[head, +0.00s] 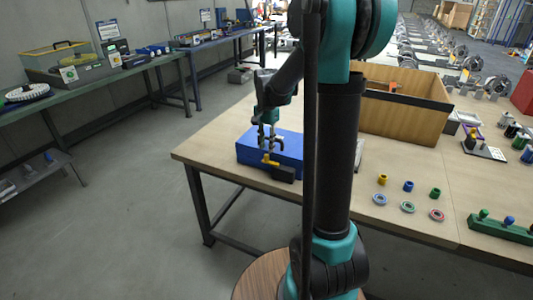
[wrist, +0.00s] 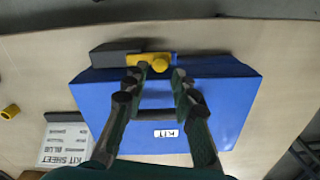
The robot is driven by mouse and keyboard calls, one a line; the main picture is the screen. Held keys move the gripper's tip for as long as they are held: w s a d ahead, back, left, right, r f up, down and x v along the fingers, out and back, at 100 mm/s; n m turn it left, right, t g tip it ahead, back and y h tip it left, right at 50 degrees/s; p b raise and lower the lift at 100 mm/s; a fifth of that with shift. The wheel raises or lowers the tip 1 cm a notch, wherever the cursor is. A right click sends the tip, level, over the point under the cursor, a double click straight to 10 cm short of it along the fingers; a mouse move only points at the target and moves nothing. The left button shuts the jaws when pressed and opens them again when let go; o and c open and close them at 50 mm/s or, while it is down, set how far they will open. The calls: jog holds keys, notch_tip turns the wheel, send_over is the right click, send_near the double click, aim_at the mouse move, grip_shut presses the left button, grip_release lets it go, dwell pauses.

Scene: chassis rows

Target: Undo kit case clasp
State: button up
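The blue kit case (head: 252,148) sits closed on the near left part of the wooden table. It fills the middle of the wrist view (wrist: 225,105), with a white "KIT" label (wrist: 166,133) on it. The yellow clasp (wrist: 150,60) is at the case's edge, and it shows in the head view (head: 269,160). A dark block (wrist: 112,53) lies beside the clasp. My gripper (wrist: 157,77) is over the case, fingers apart, tips close to the clasp's near side. Whether the tips touch the clasp I cannot tell. My gripper also shows from the head (head: 269,144).
A wooden bin (head: 403,115) stands behind my arm. Small yellow (head: 382,180), blue and green cylinders and several rings (head: 407,207) lie at the right, near a green peg block (head: 500,229). A kit sheet (wrist: 64,144) lies beside the case. The table's edge is close to the case.

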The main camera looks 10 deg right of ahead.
aim_at(267, 155)
jog(key=shift+f, duration=2.05)
grip_shut()
